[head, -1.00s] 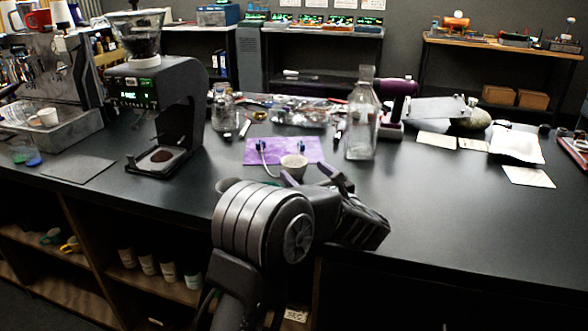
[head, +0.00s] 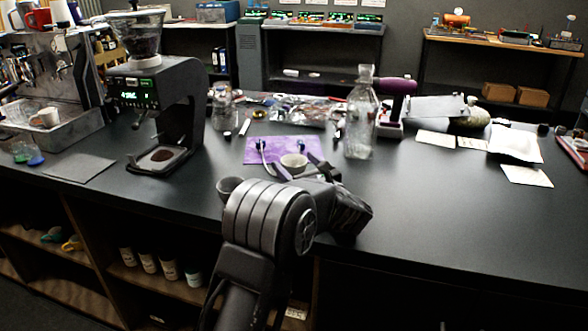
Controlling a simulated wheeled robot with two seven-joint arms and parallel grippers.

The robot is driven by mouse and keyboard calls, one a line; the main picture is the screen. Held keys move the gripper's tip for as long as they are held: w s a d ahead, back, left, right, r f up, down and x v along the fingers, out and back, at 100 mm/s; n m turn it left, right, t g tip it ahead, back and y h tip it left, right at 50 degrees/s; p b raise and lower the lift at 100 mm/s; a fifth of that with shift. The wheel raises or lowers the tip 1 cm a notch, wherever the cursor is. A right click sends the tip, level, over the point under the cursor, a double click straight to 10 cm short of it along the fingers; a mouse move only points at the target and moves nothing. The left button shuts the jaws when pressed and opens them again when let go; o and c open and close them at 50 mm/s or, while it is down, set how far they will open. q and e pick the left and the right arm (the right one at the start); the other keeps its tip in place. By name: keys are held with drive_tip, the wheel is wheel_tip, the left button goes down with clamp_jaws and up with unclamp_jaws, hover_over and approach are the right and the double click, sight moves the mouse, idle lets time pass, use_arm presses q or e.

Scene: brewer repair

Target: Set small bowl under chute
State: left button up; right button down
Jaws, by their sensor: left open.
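A small pale bowl (head: 293,162) sits on the purple mat (head: 252,155) near the middle of the counter. My left gripper (head: 296,170) is open, its fingers reaching toward this bowl with one on each side in the picture; I cannot tell whether they touch it. A second, grey bowl (head: 229,187) stands near the counter's front edge, partly hidden by my arm. My right gripper is not in view.
A clear glass bottle (head: 362,120) stands close right of the mat, with a purple-handled tool (head: 395,105) behind it. A glass jar (head: 222,108) is behind the grinder's right side. An espresso machine (head: 50,80) is far left. The right front counter is clear.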

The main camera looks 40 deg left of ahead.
use_arm(q)
drive_tip(key=shift+c, duration=0.6)
drive_tip(key=c, duration=1.5)
wheel_tip(320, 180, up, 10)
drive_tip(key=shift+r+b, duration=0.1)
drive_tip(key=shift+b, duration=0.25)
drive_tip(key=shift+c, duration=0.2)
